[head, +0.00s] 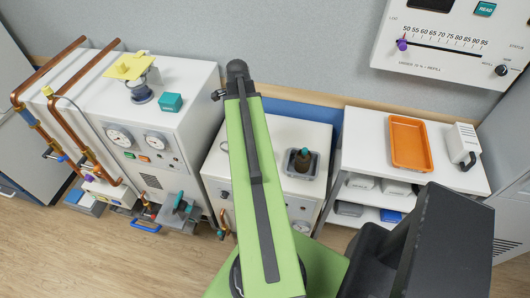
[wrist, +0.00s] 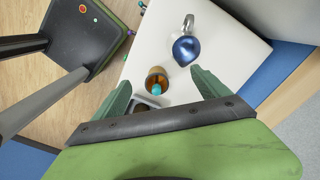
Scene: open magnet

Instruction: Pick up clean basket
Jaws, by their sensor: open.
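A small brown basket-like cup with a teal top (head: 302,160) stands in a dark grey tray (head: 290,168) on the middle white cabinet. I cannot tell for sure that it is the clean basket. The gripper is hidden behind my arm in the head view.
A blue round thing (wrist: 186,50) with a metal loop is on the white top. A large white machine (head: 160,110) with gauges and copper pipes stands left. On the right, an orange tray (head: 410,165) lies on a white shelf unit. A wall panel (head: 450,45) hangs above.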

